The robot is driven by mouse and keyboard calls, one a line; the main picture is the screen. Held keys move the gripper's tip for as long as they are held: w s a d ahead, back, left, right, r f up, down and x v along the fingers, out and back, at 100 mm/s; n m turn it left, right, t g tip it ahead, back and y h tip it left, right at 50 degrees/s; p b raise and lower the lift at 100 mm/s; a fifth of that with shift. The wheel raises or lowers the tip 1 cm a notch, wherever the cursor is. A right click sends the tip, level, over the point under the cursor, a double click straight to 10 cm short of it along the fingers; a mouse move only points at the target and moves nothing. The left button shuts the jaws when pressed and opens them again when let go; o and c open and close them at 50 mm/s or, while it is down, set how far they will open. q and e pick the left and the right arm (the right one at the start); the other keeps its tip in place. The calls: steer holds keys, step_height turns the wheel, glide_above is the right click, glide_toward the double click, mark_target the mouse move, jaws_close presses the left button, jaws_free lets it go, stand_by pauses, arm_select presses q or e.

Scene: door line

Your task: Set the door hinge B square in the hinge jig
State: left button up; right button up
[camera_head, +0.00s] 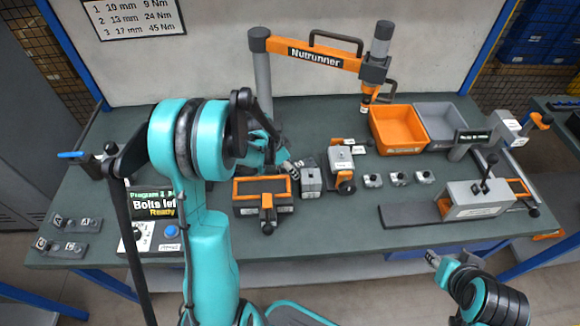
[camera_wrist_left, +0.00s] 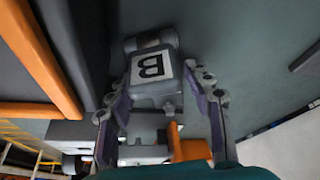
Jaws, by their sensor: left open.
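The hinge B (camera_wrist_left: 152,68) is a grey block with a B label and a round barrel along one end. In the head view a small grey block (camera_head: 311,181) beside my left gripper (camera_head: 291,166) appears to be this hinge. My left gripper is open, with one finger on each side of the hinge in the left wrist view; I cannot tell whether they touch it. A fixture with a light block and orange parts (camera_head: 341,158) stands just right of it. An orange-framed dark fixture (camera_head: 263,186) stands to its left. No readable label shows which is the hinge jig. My right gripper (camera_head: 433,259) is near the front edge.
Several small grey parts (camera_head: 399,178) lie to the right. An orange bin (camera_head: 398,148) and a grey bin (camera_head: 438,122) stand behind. The nutrunner arm (camera_head: 312,54) spans above. A clamp fixture (camera_head: 478,199) stands at the right. The bench front centre is clear.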

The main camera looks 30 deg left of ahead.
arm_select(q)
steer(key=p+v, duration=0.4)
steer(key=v, duration=0.7)
steer(key=shift+w+d, duration=0.1)
steer(key=s+d+r+n+t+y, duration=0.2)
steer(key=s+d+r+n+t, duration=0.1)
steer(key=s+d+r+n, duration=0.4)
steer(key=s+d+r, duration=0.3)
steer(key=s+d, duration=0.4)
steer(key=s, duration=0.1)
steer(key=shift+s+d+y, duration=0.15)
steer(key=shift+s+y, duration=0.05)
steer(key=shift+y, duration=0.2)
